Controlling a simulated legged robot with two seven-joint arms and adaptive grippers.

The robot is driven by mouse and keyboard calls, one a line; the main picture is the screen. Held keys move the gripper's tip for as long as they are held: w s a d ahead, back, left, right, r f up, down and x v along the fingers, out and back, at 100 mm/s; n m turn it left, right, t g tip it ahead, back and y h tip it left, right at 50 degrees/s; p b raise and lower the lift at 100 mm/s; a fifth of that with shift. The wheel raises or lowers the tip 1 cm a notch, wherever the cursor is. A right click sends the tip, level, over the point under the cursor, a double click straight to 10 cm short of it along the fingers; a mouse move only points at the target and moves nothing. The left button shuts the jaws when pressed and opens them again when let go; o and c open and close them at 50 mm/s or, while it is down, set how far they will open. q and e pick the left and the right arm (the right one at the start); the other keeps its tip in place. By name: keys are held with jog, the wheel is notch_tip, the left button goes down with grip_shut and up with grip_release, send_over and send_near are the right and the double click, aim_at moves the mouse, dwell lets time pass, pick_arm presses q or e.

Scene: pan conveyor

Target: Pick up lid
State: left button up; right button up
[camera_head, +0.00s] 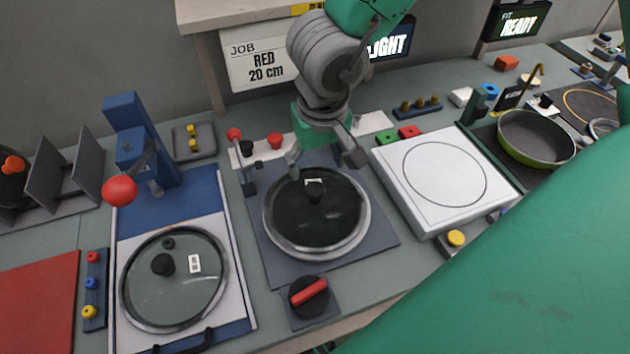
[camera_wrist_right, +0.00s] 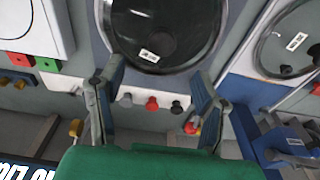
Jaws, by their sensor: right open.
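A round glass lid with a steel rim and dark knob (camera_head: 316,215) lies on a dark square mat in the middle of the bench. Its label and dark glass show in the wrist view (camera_wrist_right: 180,45). A second, clear glass lid (camera_head: 190,285) with a black knob and white label lies on the white and blue fixture at left; part of it shows in the wrist view (camera_wrist_right: 278,50). My right gripper (camera_head: 324,165) is open and empty above the middle lid's far edge. Its fingers (camera_wrist_right: 155,78) are spread, with the lid beyond them. My left gripper is not in view.
A blue post with a red-ball lever (camera_head: 119,190) stands behind the left lid. A white plate with a drawn circle (camera_head: 430,175) is right of the mat, and a green pan (camera_head: 535,138) lies farther right. A red-handled knob (camera_head: 309,294) sits in front of the mat.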

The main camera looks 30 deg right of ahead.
aim_at(314, 189)
jog(key=f, duration=0.1)
jog(key=f+b, duration=0.1)
jog(key=f, duration=0.1)
jog(key=shift+w+a+f, duration=0.15)
jog(key=shift+w, duration=0.05)
jog(key=shift+w+a+f, duration=0.15)
jog(key=shift+a+f, duration=0.05)
jog(key=shift+f, duration=0.2)
jog(key=shift+f+b, duration=0.2)
jog(key=shift+b, duration=0.1)
jog(key=f+b, duration=0.2)
jog(key=f, duration=0.2)
jog(key=shift+d+f+b, duration=0.35)
jog(key=shift+d+b, duration=0.05)
jog(key=shift+w, duration=0.1)
jog(key=shift+c, duration=0.8)
jog(key=shift+a+r, duration=0.1)
jog(key=shift+a, duration=0.05)
grip_shut()
